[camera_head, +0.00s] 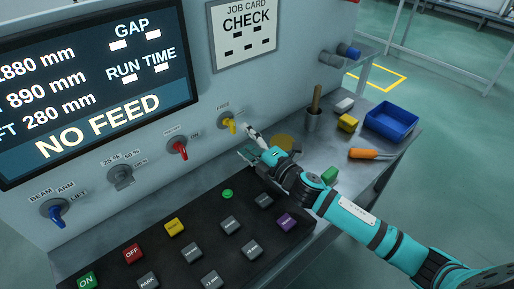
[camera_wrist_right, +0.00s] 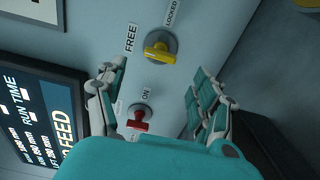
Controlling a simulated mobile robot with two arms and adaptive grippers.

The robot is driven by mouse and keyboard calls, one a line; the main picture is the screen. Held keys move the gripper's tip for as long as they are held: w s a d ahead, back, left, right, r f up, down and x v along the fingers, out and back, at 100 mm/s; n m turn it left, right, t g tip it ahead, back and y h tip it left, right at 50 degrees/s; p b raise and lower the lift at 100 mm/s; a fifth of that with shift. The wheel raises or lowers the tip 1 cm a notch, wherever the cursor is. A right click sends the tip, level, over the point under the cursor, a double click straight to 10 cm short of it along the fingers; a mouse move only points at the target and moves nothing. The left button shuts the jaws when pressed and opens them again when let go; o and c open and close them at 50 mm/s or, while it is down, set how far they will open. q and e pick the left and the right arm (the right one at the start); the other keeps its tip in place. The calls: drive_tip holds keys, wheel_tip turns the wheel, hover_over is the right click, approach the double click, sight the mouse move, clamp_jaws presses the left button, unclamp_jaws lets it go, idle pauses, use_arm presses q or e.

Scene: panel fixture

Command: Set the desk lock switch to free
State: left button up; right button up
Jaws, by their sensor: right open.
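The desk lock switch is a yellow knob (camera_head: 229,125) on a round grey base on the panel, right of the red-handled switch. A FREE label shows above it in the head view. In the right wrist view the yellow knob (camera_wrist_right: 159,53) lies beyond the fingertips, with FREE and LOCKED labels beside it; which label it points to is unclear. My right gripper (camera_head: 247,142) is open and empty, just right of and below the knob, apart from it. In the wrist view its spread fingers (camera_wrist_right: 155,78) frame the gap below the knob. My left gripper is out of view.
A red switch (camera_head: 180,149) sits left of the yellow one and also shows near the fingers in the wrist view (camera_wrist_right: 139,118). A button board (camera_head: 190,235) lies below.

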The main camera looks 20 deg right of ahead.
drive_tip(key=v, duration=0.4)
drive_tip(key=shift+s+d, duration=0.1)
drive_tip(key=shift+s, duration=0.2)
